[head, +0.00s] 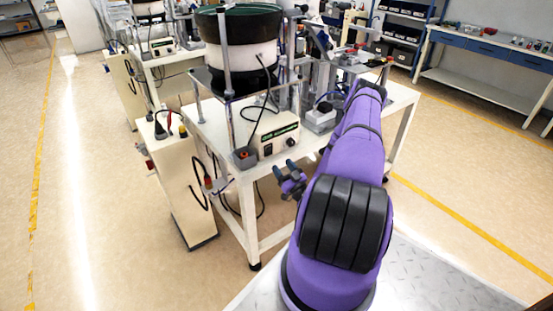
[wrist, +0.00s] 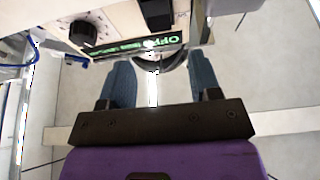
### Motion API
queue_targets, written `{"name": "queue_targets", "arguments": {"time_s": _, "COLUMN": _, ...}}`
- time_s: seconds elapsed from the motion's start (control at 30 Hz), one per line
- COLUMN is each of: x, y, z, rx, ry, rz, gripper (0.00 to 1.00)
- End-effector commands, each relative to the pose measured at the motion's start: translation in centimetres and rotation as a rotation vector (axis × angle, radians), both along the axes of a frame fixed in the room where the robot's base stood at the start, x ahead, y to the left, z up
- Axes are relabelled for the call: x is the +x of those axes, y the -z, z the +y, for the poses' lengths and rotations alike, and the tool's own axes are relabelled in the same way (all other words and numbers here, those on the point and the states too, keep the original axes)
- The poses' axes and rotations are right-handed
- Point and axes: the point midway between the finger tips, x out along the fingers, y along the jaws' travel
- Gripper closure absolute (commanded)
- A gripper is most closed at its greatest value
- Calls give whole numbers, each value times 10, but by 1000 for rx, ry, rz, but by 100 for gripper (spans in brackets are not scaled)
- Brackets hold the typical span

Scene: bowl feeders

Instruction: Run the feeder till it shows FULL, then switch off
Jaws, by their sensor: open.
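The feeder bowl (head: 240,50), black with a white band, stands on a raised plate over a white table. Its cream control box (head: 278,142) sits near the table's front edge, with a green-lettered display strip, a dark switch and a knob. In the wrist view the box appears upside down, with the knob (wrist: 83,33), the black switch (wrist: 157,15) and the display (wrist: 150,43), whose lettering seems to include OFF. My gripper (head: 292,180) is open and empty, in front of and below the box. Its two blue-grey fingers (wrist: 160,75) are apart, near the display edge, touching nothing visible.
A cream cabinet (head: 178,185) with a red-handled cable stands left of the table (head: 248,205). Cables hang at the table's front. The floor at left is clear.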

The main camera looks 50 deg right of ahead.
Motion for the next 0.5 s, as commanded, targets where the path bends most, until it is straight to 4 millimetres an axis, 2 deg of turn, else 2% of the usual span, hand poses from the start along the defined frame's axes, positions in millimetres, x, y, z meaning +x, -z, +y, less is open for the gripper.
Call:
{"name": "queue_targets", "arguments": {"time_s": 0.2, "x": -23, "y": 11, "z": 6, "rx": 0, "ry": -1, "rz": 1, "gripper": 43}}
{"name": "queue_targets", "arguments": {"time_s": 0.5, "x": -28, "y": 12, "z": 7, "rx": 0, "ry": -1, "rz": 0, "gripper": 43}}
